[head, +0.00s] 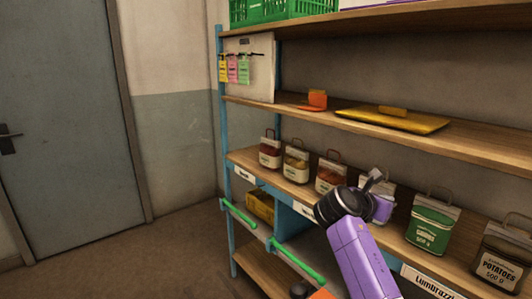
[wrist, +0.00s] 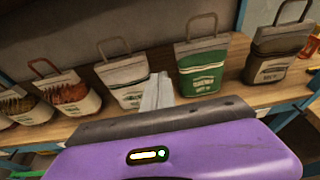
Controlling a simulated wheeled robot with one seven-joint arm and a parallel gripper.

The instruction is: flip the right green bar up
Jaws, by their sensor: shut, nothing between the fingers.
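The right green bar (head: 298,262) slants along the front of the lower bay, under the sack shelf. The left green bar (head: 240,213) sits farther left at a similar level. My gripper (head: 373,180) is raised in front of the sack shelf, above and to the right of the right bar, and apart from it. In the wrist view its fingers (wrist: 158,91) are together, with nothing held, pointing toward the row of sacks. A bit of green shows at the lower left edge there; I cannot tell which bar it is.
Sacks with handles line the middle shelf, including a green sack (head: 432,225) and a potato sack (head: 503,257) right of my arm. A yellow crate (head: 260,205) stands behind the left bar. A wooden shelf (head: 460,140) runs above. Floor (head: 150,255) is clear at left.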

